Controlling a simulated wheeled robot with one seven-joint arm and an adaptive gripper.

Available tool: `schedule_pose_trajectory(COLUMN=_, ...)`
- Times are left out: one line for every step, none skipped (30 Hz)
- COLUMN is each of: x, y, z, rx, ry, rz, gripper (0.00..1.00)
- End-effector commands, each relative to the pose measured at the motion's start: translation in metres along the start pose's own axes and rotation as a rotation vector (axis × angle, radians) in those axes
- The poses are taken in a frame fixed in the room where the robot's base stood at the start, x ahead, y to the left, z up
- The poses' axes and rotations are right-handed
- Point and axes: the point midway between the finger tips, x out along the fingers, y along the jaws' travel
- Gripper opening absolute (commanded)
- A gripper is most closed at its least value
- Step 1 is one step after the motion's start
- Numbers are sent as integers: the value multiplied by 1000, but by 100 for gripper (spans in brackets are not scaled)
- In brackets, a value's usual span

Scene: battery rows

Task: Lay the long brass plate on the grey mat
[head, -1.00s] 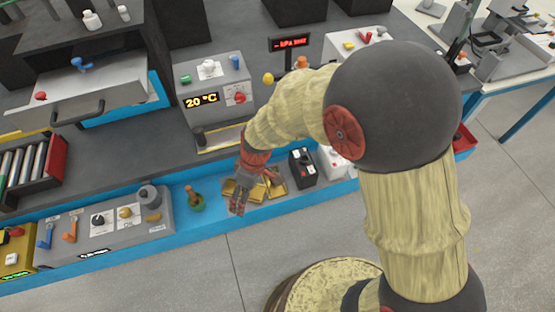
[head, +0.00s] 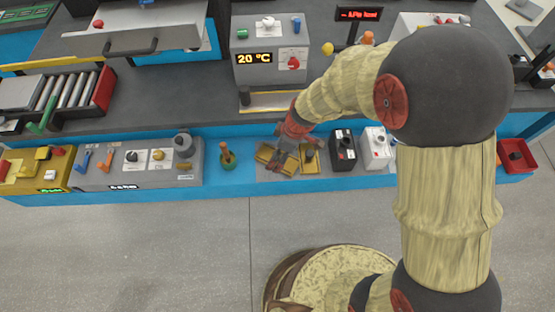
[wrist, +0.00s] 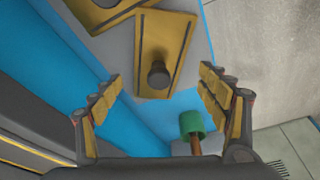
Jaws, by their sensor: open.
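A brass plate with a dark round knob (wrist: 185,25) lies in the middle of the wrist view, beyond my open fingers. In the head view it is the left brass plate (head: 264,152), partly hidden by my gripper (head: 281,162). A second brass plate (head: 311,166) lies to its right and is cut off at the top of the wrist view (wrist: 100,12). I cannot tell surely which is longer. A grey mat (wrist: 202,55) shows under the plates; the middle plate's near end reaches its edge at the blue surface. My gripper (wrist: 158,100) is open and empty, apart from the knob.
A black box (head: 343,152) and a white box (head: 376,150) stand to the right. A grey control panel (head: 140,165) is farther left.

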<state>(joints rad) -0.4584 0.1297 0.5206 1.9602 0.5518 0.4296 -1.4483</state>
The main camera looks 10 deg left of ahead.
Motion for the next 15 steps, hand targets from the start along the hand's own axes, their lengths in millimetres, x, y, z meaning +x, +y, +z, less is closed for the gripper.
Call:
schedule_pose_trajectory(x=11, y=0, z=1, rx=-1, ry=-1, rz=-2, gripper=76)
schedule_pose_trajectory(x=14, y=0, z=1, rx=-1, ry=-1, rz=-2, gripper=76)
schedule_pose_trajectory(x=18, y=0, z=1, rx=-1, ry=-1, rz=-1, gripper=76)
schedule_pose_trajectory(x=20, y=0, z=1, rx=0, ry=-1, rz=-1, gripper=76)
schedule_pose_trajectory(x=20, y=0, z=1, rx=0, ry=-1, rz=0, gripper=76)
schedule_pose_trajectory(x=21, y=0, z=0, rx=1, ry=0, rz=0, gripper=76)
schedule_pose_trajectory(x=20, y=0, z=0, rx=1, ry=0, rz=1, gripper=76)
schedule_pose_trajectory(x=20, y=0, z=0, rx=1, ry=0, rz=1, gripper=76)
schedule_pose_trajectory(x=20, y=0, z=0, rx=1, ry=0, rz=1, gripper=76)
schedule_pose_trajectory(x=19, y=0, z=0, rx=1, ry=0, rz=1, gripper=76)
schedule_pose_trajectory(x=19, y=0, z=0, rx=1, ry=0, rz=1, gripper=76)
schedule_pose_trajectory(x=19, y=0, z=0, rx=1, ry=0, rz=1, gripper=73)
schedule_pose_trajectory(x=19, y=0, z=0, rx=1, ry=0, rz=0, gripper=72)
schedule_pose_trajectory(x=19, y=0, z=0, rx=0, ry=0, rz=0, gripper=70)
schedule_pose_trajectory(x=19, y=0, z=0, rx=0, ry=0, rz=0, gripper=68)
